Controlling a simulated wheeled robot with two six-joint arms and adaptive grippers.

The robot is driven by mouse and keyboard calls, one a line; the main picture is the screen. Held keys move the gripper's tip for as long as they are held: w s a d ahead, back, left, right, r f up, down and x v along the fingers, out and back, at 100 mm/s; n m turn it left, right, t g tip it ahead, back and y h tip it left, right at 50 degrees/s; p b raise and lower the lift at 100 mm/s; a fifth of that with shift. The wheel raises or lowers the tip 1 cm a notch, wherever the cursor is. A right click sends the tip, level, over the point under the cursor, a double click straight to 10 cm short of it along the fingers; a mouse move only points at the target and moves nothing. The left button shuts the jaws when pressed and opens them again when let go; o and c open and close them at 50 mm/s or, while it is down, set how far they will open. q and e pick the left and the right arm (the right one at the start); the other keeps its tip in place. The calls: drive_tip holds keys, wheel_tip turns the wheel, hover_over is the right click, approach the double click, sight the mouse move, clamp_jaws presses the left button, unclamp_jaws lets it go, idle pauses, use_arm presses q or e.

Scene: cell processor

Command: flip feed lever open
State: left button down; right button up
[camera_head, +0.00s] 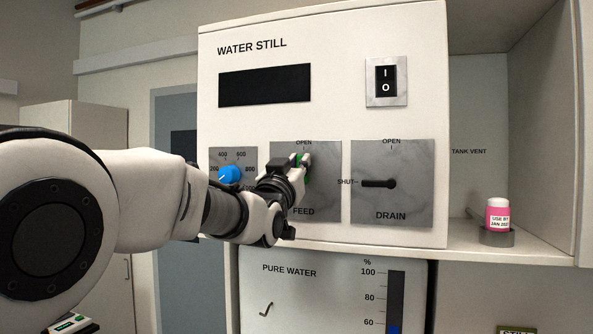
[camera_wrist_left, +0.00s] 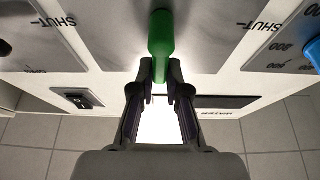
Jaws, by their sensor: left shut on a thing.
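The feed lever (camera_wrist_left: 160,42) is green and sits on the grey FEED panel (camera_head: 328,192) of the white water still. In the head view only a bit of green shows at the fingertips, just below the OPEN mark. My left gripper (camera_head: 299,163) is at the lever, and its fingers cover most of it. In the wrist view my left gripper (camera_wrist_left: 160,90) is shut on the lever's free end. That view is upside down, and the lever points up, away from the SHUT mark at its side. My right gripper is not in view.
A blue knob (camera_head: 230,174) is left of the FEED panel, close to my left wrist. The black drain lever (camera_head: 379,184) on the right lies level at SHUT. A power switch (camera_head: 386,81) is above it. A pink-labelled bottle (camera_head: 498,214) stands on the right shelf.

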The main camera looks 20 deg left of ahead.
use_arm(q)
drive_tip(key=c, duration=1.2)
unclamp_jaws()
drive_tip(key=shift+w, duration=0.1)
drive_tip(key=shift+o, duration=0.2)
drive_tip(key=v, duration=0.8)
drive_tip(key=w+a+f+g+b, duration=0.1)
drive_tip(key=w+f+g+b, duration=0.15)
drive_tip(key=f, duration=1.25)
drive_tip(key=w+a+f+g+b, duration=0.1)
drive_tip(key=w+f+g, duration=0.15)
drive_tip(key=f, duration=1.25)
drive_tip(key=s+a+f+g+b, duration=0.1)
drive_tip(key=s+f+g, duration=0.2)
drive_tip(key=f, duration=0.8)
drive_tip(key=s+a+f+g+b, duration=0.1)
drive_tip(key=s+f+g+b, duration=0.1)
drive_tip(key=f, duration=0.9)
drive_tip(key=s+f+n+g+b, duration=0.15)
drive_tip(key=s+f+g, duration=0.25)
drive_tip(key=s+f, duration=0.7)
drive_tip(key=s+f+m+g+b, duration=0.1)
drive_tip(key=s+f+g+b, duration=0.15)
drive_tip(key=s+f, duration=0.85)
drive_tip(key=s+a+f+g+b, duration=0.1)
drive_tip(key=s+f+g, duration=0.5)
drive_tip(key=s+f, duration=0.8)
drive_tip(key=shift+s+f+y+b, duration=0.2)
drive_tip(key=shift+s+y+b, duration=0.2)
drive_tip(key=shift+s, duration=0.65)
